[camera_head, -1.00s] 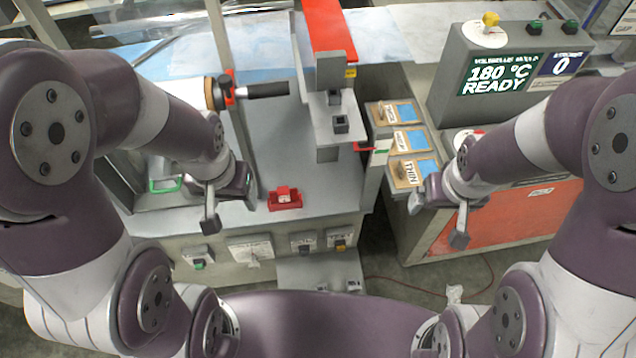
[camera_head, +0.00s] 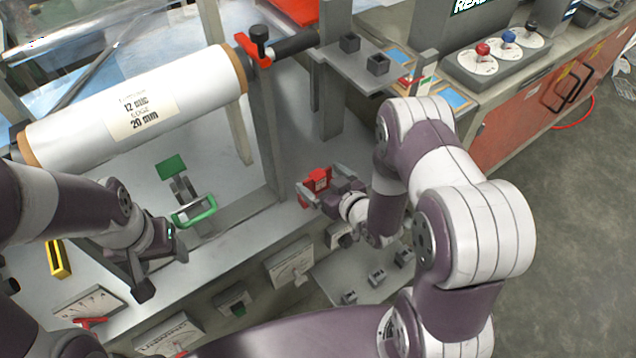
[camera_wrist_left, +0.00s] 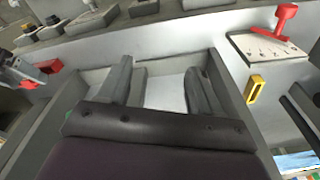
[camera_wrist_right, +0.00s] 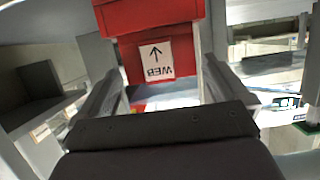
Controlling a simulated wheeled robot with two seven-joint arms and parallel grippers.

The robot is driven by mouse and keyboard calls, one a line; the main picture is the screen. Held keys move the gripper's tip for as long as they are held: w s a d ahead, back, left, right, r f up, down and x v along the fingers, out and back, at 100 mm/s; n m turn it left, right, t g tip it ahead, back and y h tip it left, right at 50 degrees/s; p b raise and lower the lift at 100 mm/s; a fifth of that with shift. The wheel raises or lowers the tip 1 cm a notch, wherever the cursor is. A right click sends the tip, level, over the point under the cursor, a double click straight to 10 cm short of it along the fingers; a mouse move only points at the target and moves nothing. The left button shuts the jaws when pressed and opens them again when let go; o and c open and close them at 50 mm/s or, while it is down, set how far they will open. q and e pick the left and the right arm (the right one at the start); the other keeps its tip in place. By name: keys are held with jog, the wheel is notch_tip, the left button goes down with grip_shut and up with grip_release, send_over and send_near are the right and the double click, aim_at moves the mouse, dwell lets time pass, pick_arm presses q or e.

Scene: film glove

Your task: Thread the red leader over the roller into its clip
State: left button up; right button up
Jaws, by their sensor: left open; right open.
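A red block (camera_head: 318,179), which looks like the red leader, sits at the bench's front edge. It carries a white label with an arrow and "WEB" in the right wrist view (camera_wrist_right: 157,60). My right gripper (camera_head: 323,187) is open with its fingers around the block; whether they touch it I cannot tell. My left gripper (camera_head: 160,272) is open and empty, left of a green-framed part (camera_head: 195,212). A large white film roll (camera_head: 140,105) lies across the frame above. I cannot tell which part is the clip or the threading roller.
A yellow part (camera_head: 57,259) stands at the left. A grey upright with sockets (camera_head: 362,68) rises behind the red block. A console with coloured knobs (camera_head: 497,50) stands at the right. Dials and switches line the bench front (camera_head: 291,263). Open floor lies at the right.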

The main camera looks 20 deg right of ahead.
aim_at(314, 173)
jog(key=x, duration=0.4)
jog(key=shift+w+a, duration=0.15)
jog(key=shift+w, duration=0.05)
jog(key=shift+s, duration=0.1)
jog(key=shift+c, duration=1.2)
jog(key=c, duration=0.5)
jog(key=shift+r, duration=0.1)
jog(key=shift+c, duration=0.2)
